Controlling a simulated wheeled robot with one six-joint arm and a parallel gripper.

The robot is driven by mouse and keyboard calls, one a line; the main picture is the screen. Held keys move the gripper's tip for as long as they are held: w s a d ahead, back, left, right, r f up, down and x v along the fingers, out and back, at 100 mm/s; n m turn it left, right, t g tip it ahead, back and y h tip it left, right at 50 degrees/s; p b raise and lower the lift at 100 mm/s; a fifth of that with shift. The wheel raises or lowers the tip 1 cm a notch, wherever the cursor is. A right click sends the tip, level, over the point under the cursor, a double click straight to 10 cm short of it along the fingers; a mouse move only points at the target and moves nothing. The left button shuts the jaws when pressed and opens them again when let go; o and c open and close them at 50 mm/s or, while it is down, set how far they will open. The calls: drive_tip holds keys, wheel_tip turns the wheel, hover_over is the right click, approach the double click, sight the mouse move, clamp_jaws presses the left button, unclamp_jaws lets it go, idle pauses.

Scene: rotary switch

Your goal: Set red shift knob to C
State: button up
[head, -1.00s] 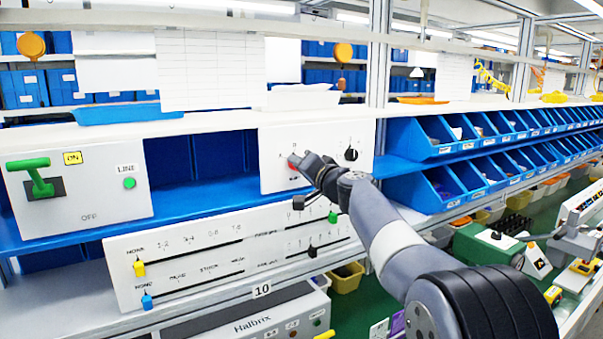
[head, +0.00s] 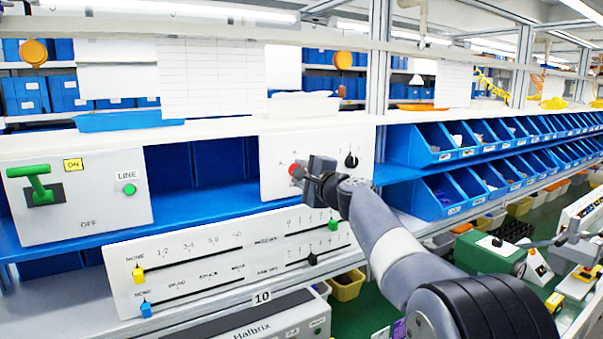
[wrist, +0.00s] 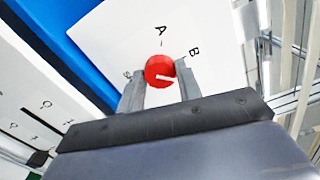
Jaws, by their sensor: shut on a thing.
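The red shift knob (head: 295,170) is on the front of a white panel (head: 320,142). In the head view my gripper (head: 303,172) covers part of the knob.
A black knob (head: 351,160) is on the same panel, right of my gripper. Below is a slider panel (head: 200,265) with yellow, blue, green and black handles. At left is a box with a green lever (head: 38,185). Blue bins (head: 425,145) stand at right.

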drive_tip(key=shift+m+p, duration=0.3)
drive_tip(key=shift+m, duration=1.4)
drive_tip(key=o, duration=1)
drive_tip(key=shift+c, duration=0.2)
drive_tip(key=b+v, duration=0.4)
drive_tip(key=v, duration=0.6)
drive_tip(key=shift+s+d, duration=0.3)
drive_tip(key=p+x, duration=0.4)
drive_tip(key=x, duration=0.7)
